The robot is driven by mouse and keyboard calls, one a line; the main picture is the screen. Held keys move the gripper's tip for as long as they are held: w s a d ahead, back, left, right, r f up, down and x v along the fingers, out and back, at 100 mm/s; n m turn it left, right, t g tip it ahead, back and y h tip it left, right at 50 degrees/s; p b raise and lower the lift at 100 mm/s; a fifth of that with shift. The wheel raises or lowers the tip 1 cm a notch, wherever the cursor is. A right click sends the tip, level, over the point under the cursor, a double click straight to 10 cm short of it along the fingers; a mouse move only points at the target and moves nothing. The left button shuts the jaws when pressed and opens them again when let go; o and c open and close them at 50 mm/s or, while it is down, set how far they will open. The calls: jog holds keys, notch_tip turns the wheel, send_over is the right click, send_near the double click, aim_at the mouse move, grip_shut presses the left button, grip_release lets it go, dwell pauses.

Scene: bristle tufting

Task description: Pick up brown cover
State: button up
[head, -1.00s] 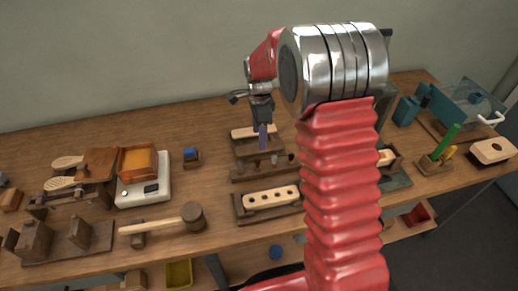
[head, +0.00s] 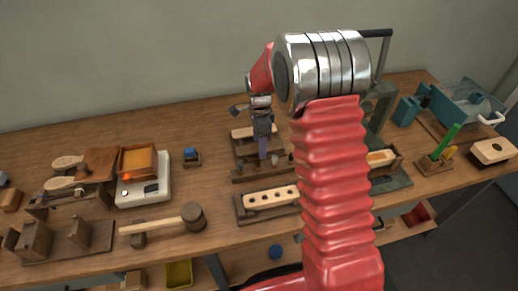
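A flat brown square piece (head: 100,163) lies at the left of the bench, against the left side of an open box with an orange inside (head: 138,161). It is the piece that looks most like a brown cover, but I cannot be sure. My gripper (head: 263,136) points down over the dark wooden rack (head: 245,174) in the middle, well to the right of that piece. A slim purple-grey part shows at its tip; I cannot tell whether it is a finger or a held tool. The finger gap is too small to make out.
The open box sits on a white device (head: 150,191). A mallet (head: 190,217) lies in front. A pale block with holes (head: 271,197) lies in a holder near the front edge. My red arm hides part of the bench's right half. The back left of the bench is clear.

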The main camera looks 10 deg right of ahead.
jog(key=shift+c, duration=0.5)
jog(key=c, duration=1)
